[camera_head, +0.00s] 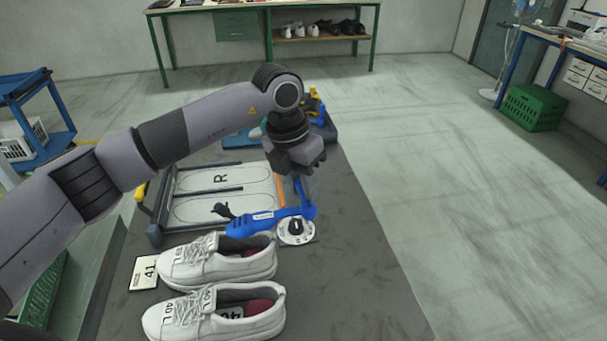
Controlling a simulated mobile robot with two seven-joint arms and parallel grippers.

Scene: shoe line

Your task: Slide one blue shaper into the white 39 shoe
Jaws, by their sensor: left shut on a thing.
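My left gripper (305,170) points down at mid-table and is shut on the upright end of a blue shaper (265,219). The shaper's long part runs left from there, just beyond the shoes, and its tip is near the heel opening of the farther shoe. Two white lace-up shoes lie side by side, toes left. The farther white shoe (222,263) has a tag too small to read surely. The nearer white shoe (215,315) has a tag that seems to read 40 L. Both openings show dark red lining. My right gripper is out of view.
A foot-measuring board (220,190) marked R lies beyond the shoes. A round dial (296,231) lies by the shaper, and a card marked 41 (143,272) left of the shoes. The grey table (360,270) is clear at right. A green crate (533,107) stands on the floor.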

